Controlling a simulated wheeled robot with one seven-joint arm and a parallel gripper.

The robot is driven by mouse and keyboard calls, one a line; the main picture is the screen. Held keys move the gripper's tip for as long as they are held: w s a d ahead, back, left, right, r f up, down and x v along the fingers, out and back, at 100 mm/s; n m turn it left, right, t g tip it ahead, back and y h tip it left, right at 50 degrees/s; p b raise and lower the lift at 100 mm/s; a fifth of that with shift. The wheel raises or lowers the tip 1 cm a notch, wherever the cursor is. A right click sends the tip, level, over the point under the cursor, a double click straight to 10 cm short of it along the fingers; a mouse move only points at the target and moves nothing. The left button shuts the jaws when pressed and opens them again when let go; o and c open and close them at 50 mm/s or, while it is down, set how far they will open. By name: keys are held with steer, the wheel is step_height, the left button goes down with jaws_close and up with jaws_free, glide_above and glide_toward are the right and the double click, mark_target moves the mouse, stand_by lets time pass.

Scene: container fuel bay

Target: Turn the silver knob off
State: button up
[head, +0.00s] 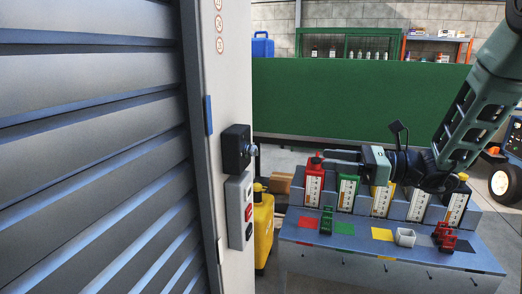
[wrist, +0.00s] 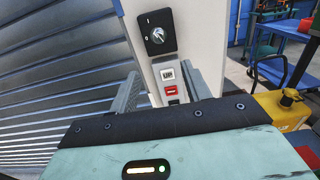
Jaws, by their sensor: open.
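The silver knob (head: 251,150) sticks out from a black switch box (head: 235,149) on the pale post beside the shutter. In the wrist view the knob (wrist: 156,36) sits on the black plate (wrist: 147,24), near the top, with small white marks at its left. I cannot tell for sure which mark it points to. My gripper (head: 335,159) is to the right of the knob in the head view, apart from it, above the bench. In the wrist view my gripper (wrist: 166,88) has its two fingers spread, open and empty, below the knob on either side of the button panel.
A grey button panel (head: 239,211) is below the switch box, with an UP button (wrist: 167,74) and a red button. The slatted shutter (head: 90,150) fills the left. A yellow container (head: 264,230) stands by the post. A blue bench (head: 390,255) holds several coloured canisters.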

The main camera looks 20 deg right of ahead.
mark_target(256, 152)
steer(key=p+x, duration=0.2)
steer(key=x, duration=1.4)
steer(key=shift+w+a+p, duration=0.2)
steer(key=shift+a+p, duration=0.1)
steer(key=shift+a, duration=0.1)
steer(key=shift+f, duration=0.1)
steer(key=c, duration=1)
